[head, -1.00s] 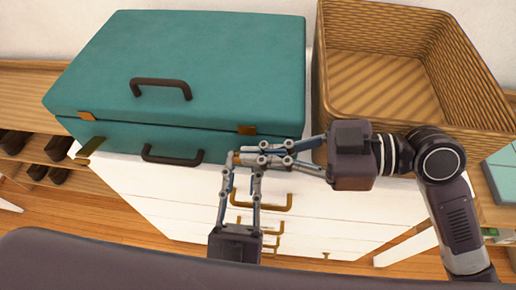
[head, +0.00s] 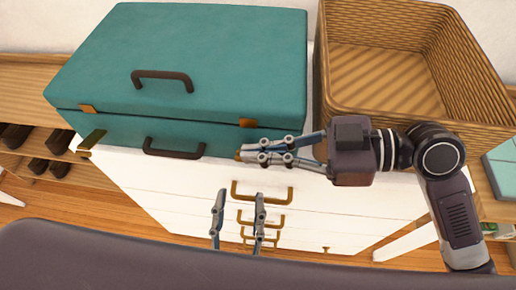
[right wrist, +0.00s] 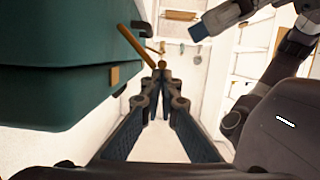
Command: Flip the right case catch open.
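The teal case (head: 190,60) lies closed on a white drawer chest. The right catch's upper brass plate (head: 248,123) is on the lid edge. It also shows in the right wrist view (right wrist: 115,76), with a brass lever (right wrist: 137,47) standing out from the case body. The lever's free end is close to my right fingertips. My right gripper (head: 243,155) has its fingers together just below the plate, with brass at their tips; I cannot tell whether they pinch it. My left gripper (head: 239,198) is open and empty in front of the drawers, below the right gripper.
The case's left catch has a plate (head: 87,108) and a flap (head: 92,140) angled out. A dark front handle (head: 174,148) is between the catches. A wicker basket (head: 385,105) stands right of the case. Brass drawer handles (head: 262,192) stick out below.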

